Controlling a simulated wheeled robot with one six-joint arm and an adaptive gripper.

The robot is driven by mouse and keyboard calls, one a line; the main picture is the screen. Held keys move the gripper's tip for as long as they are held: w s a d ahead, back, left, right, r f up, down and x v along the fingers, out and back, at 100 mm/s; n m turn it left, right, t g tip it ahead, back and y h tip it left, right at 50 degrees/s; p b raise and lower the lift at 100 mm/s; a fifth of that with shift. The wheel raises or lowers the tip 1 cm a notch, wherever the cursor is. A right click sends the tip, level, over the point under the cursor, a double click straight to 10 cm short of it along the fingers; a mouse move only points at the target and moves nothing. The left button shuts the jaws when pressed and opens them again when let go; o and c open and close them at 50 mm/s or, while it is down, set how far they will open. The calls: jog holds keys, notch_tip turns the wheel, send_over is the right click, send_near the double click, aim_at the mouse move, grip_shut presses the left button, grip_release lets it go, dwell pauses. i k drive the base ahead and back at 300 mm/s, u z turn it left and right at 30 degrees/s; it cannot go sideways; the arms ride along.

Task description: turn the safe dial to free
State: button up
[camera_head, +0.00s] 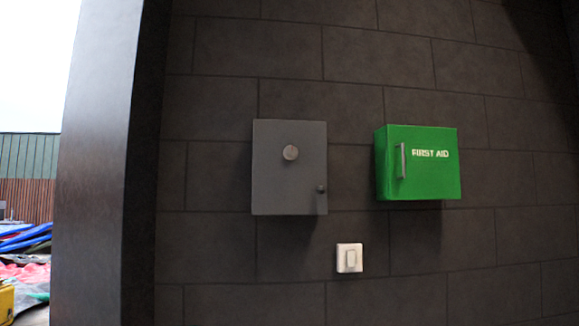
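A grey safe (270,184) is fixed to the dark block wall, left of the middle of the head view. Its door looks shut. A round metallic dial (291,153) sits on the upper part of the door. A small dark knob or handle (321,189) is at the door's lower right. Any marks on the dial are too small to read, so its setting cannot be told. My gripper is not in view, and nothing touches the safe or the dial.
A green first aid box (430,178) with a pale vertical handle hangs to the right of the safe. A white switch (349,258) is on the wall below, between them. A dark pillar (98,170) stands at the left, with an outdoor area beyond it.

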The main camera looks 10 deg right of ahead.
aim_at(291, 152)
jog(key=u, duration=0.5)
jog(key=k, duration=0.6)
jog(key=u, duration=1.2)
jog(key=i, duration=1.5)
jog(key=z, duration=1)
jog(key=i, duration=0.75)
jog(key=z, duration=0.85)
